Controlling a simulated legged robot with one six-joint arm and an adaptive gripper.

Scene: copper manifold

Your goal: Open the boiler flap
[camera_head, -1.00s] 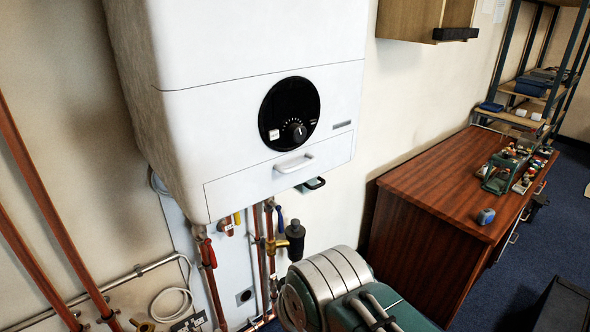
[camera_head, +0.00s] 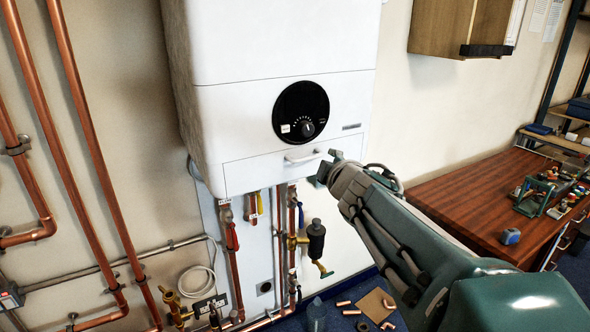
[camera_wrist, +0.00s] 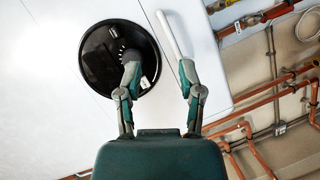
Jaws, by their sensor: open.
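The white boiler (camera_head: 270,60) hangs on the wall. Its flap (camera_head: 250,172) is the lower front panel, flush with the casing, with a white bar handle (camera_head: 303,158). My gripper (camera_head: 328,168) is at the right end of this handle, and its fingers are partly hidden by my wrist. In the wrist view, my gripper (camera_wrist: 160,68) has its two fingers spread apart with nothing between their tips. The handle (camera_wrist: 168,36) lies ahead, closer to the right finger; I cannot tell whether they touch. The left finger overlaps the black dial (camera_wrist: 115,58).
Copper pipes (camera_head: 85,140) run along the left wall. Valves with red and blue levers (camera_head: 232,236) hang below the boiler. A wooden cabinet (camera_head: 460,205) stands at the right, and a wall cupboard (camera_head: 440,28) hangs above. Loose pipe pieces lie on the floor (camera_head: 345,303).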

